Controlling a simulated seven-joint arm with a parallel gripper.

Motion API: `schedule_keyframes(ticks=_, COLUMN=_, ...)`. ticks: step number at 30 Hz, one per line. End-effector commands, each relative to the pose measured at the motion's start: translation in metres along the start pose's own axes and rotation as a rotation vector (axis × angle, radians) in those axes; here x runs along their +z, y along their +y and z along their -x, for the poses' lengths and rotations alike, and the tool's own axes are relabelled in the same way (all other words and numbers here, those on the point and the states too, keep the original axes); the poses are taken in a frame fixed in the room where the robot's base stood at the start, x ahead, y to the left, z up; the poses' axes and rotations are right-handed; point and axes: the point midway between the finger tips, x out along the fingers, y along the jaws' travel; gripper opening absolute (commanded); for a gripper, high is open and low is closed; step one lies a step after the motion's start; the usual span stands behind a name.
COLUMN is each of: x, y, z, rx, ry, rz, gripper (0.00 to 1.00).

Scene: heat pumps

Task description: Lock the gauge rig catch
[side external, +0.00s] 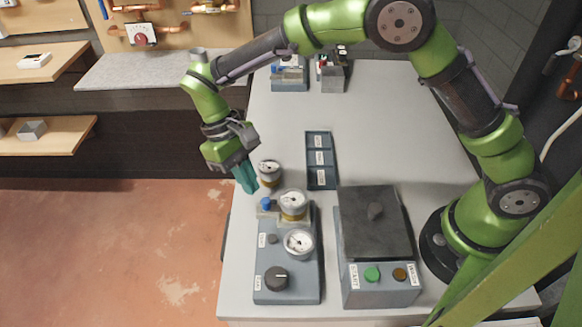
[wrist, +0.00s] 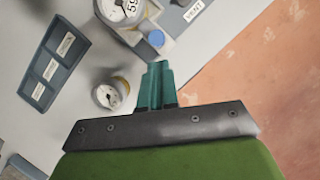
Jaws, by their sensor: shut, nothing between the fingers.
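The gauge rig (side external: 290,268) is a blue-grey box on the near left part of the table. It carries a white dial gauge on a brass base (side external: 293,204), a second dial (side external: 299,242), a black knob (side external: 276,279) and a small blue knob (side external: 266,204) at its far left corner. The blue knob also shows in the wrist view (wrist: 156,38). I cannot tell which part is the catch, or whether it is locked. My gripper (side external: 248,187) has shut, empty teal fingers. They are beyond the blue knob, apart from it in the wrist view (wrist: 157,68).
A separate gauge (side external: 269,172) stands close to my fingers. A dark labelled tray (side external: 320,160) lies beyond it. A box with a dark lid (side external: 375,222) and green and brown buttons stands right of the rig. The table's middle (side external: 385,125) is clear.

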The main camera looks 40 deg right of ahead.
Motion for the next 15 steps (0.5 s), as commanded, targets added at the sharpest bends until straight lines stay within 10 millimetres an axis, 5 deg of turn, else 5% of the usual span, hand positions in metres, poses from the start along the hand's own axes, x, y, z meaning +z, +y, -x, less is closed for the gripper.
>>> schedule_keyframes(ticks=15, x=0.0111, y=0.0003, z=-0.0043, rx=0.0, ry=0.0, rz=-0.001, gripper=0.0)
